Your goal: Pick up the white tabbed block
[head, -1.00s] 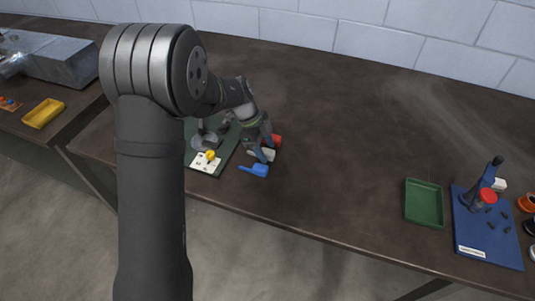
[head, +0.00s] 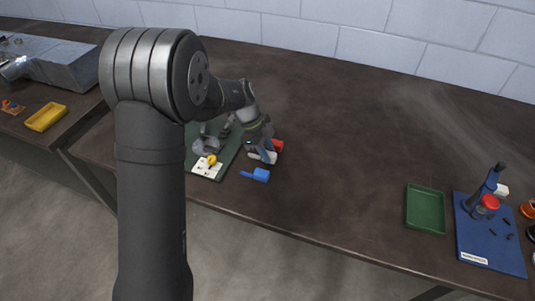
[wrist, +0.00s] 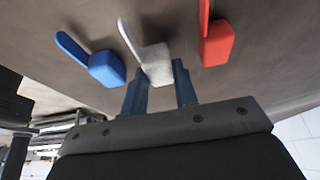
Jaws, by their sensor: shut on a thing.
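The white tabbed block (wrist: 156,62) sits between the two blue-grey fingers of my gripper (wrist: 158,78) in the wrist view, its thin tab pointing away from the gripper. In the head view the white block (head: 269,158) is partly hidden by my gripper (head: 264,156), which is low over the table. My gripper is shut on the white block. Whether the block touches the table cannot be told.
A blue tabbed block (head: 261,175) lies in front, a red one (head: 278,146) just behind. A green board (head: 200,172) with a white card is to the left. A green tray (head: 425,208) and a blue board (head: 487,240) stand to the right. The middle table is clear.

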